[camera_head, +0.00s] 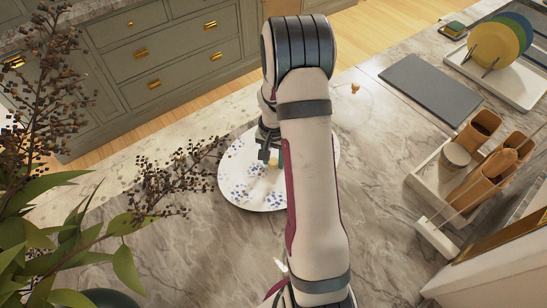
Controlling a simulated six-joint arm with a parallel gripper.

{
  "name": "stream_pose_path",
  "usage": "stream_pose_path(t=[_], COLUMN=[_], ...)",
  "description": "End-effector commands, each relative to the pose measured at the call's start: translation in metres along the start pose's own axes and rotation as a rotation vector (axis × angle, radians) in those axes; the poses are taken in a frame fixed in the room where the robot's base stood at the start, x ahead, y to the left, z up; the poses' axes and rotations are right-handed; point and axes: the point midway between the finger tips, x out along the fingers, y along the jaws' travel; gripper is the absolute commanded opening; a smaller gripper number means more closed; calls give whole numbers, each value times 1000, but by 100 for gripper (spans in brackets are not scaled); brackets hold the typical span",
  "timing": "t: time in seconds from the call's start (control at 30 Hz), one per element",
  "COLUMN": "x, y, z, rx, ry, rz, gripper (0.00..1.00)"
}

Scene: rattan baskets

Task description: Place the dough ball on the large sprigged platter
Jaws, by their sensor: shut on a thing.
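The large sprigged platter (233,189) is round and white with blue floral sprigs. It lies on the marble counter, partly hidden behind my arm. My gripper (268,160) points down over the platter's middle, left of my forearm.
A leafy plant (125,225) with dark berries reaches towards the platter's left edge. A grey board (430,88), a wooden caddy (480,165) and a white tray (505,68) with colored plates stand at right. A small orange-brown item (355,87) lies behind.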

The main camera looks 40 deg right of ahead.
Motion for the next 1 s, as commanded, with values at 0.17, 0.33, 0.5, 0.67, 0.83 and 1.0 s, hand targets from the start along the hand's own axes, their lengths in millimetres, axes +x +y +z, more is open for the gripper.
stream_pose_path(t=[0.17,0.33,0.5,0.67,0.83,1.0], x=[0,2,2,2,-13,-62], y=[0,0,0,0,0,0], z=[0,0,0,0,-1,-1], rx=[0,1,1,1,2,1], ry=[0,0,0,0,4,6], rz=[0,0,0,0,-2,-4], gripper=[23,50,71,71,71,71])
